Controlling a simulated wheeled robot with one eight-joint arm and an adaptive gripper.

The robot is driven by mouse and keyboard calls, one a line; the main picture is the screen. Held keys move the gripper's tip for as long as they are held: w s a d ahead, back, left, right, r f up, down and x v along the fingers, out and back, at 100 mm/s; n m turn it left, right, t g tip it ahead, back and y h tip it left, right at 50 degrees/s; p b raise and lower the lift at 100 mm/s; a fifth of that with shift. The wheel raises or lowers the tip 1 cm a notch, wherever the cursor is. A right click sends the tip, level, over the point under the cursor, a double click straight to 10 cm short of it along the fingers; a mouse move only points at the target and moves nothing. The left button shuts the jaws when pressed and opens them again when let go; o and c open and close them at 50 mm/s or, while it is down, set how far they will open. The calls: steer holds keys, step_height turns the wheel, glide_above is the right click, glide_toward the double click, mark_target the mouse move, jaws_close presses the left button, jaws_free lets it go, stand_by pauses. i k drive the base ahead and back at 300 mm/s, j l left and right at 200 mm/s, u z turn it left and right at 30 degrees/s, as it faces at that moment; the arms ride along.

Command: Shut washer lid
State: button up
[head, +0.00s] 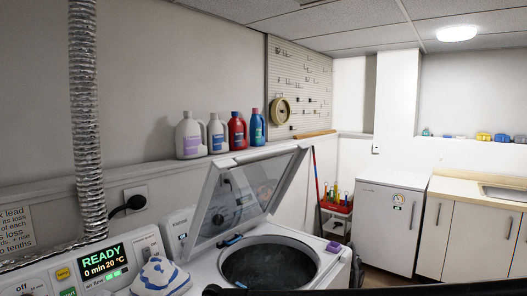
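The washer (328,253) is a white top-loading machine at the bottom middle of the head view. Its lid (295,165) stands raised and tilted, with a white frame around a dark see-through panel. The round drum opening (268,264) lies uncovered below the lid, and its inside is dark. A small blue item (230,240) sits at the back rim of the opening, near the lid's lower edge. My gripper is not in view. A dark shape crosses the bottom edge of the picture, and I cannot tell what it is.
A machine with a lit READY panel (103,262) and a white-and-blue cloth-like item (160,277) are left of the washer. Several detergent bottles (236,131) stand on the ledge behind. A pegboard (299,85) hangs above. A white cabinet (385,227) stands at right.

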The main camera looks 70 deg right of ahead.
mark_target(259, 193)
steer(key=z, duration=2.35)
